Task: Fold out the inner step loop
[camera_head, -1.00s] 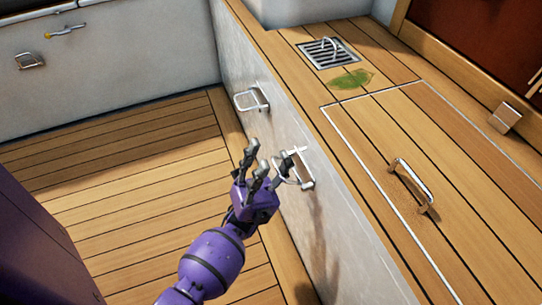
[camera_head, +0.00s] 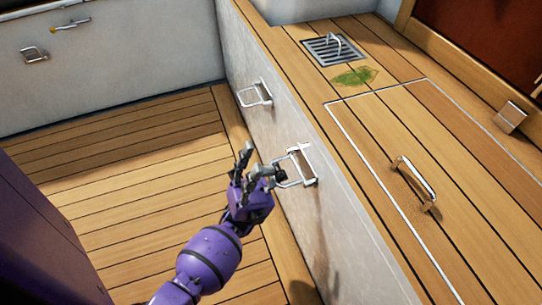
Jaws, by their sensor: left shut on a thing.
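Two metal step loops sit on the pale side wall (camera_head: 350,225). The farther loop (camera_head: 254,94) stands out from the wall; the nearer loop (camera_head: 300,166) also stands out, to the left of its mounting plate. The pictures alone do not say which is the inner one. My purple left gripper (camera_head: 259,172) is at the nearer loop, shut on its outer end, with its dark fingers hiding part of that end. My right gripper is not in view.
The far wall has another metal loop (camera_head: 34,54) and a latch (camera_head: 70,25). The plank floor (camera_head: 140,185) left of the arm is clear.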

